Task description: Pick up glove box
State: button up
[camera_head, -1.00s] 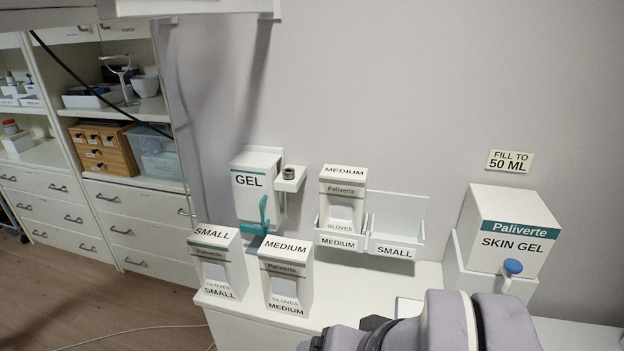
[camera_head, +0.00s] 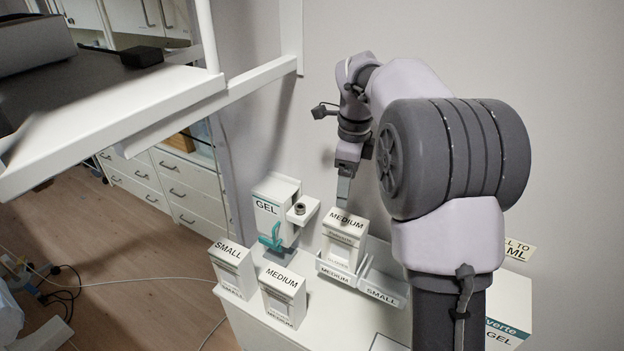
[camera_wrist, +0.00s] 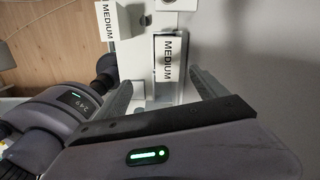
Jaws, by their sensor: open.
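Three white glove boxes stand by the wall. A SMALL box (camera_head: 232,270) and a MEDIUM box (camera_head: 283,298) stand on the counter. Another MEDIUM box (camera_head: 343,243) sits in the left, MEDIUM compartment of a white holder (camera_head: 385,290); the right, SMALL compartment looks empty. My gripper (camera_head: 344,190) is above the holder, pointing down. In the wrist view my gripper (camera_wrist: 163,90) is open and empty, with the holder's MEDIUM box (camera_wrist: 170,55) below, seen between the fingers. The front MEDIUM box (camera_wrist: 95,22) shows at the upper left there.
A skin gel box (camera_head: 508,318) is partly hidden behind my arm. A white frame with a shelf (camera_head: 120,110) juts in at the upper left. The wall is close behind the holder.

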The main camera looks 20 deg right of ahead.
aim_at(344, 245)
jog(key=f+m, duration=0.1)
jog(key=f, duration=0.5)
jog(key=w+d+f, duration=0.1)
jog(key=f, duration=0.4)
jog(key=f+m, duration=0.1)
jog(key=f, duration=0.5)
jog(key=shift+w+d+f+m+g, duration=0.25)
jog(key=shift+w+f+m+g, duration=0.05)
jog(key=shift+w+f, duration=0.05)
jog(key=shift+f, duration=0.2)
jog(key=shift+f+b, duration=0.25)
jog(key=shift+b, duration=0.25)
grip_shut()
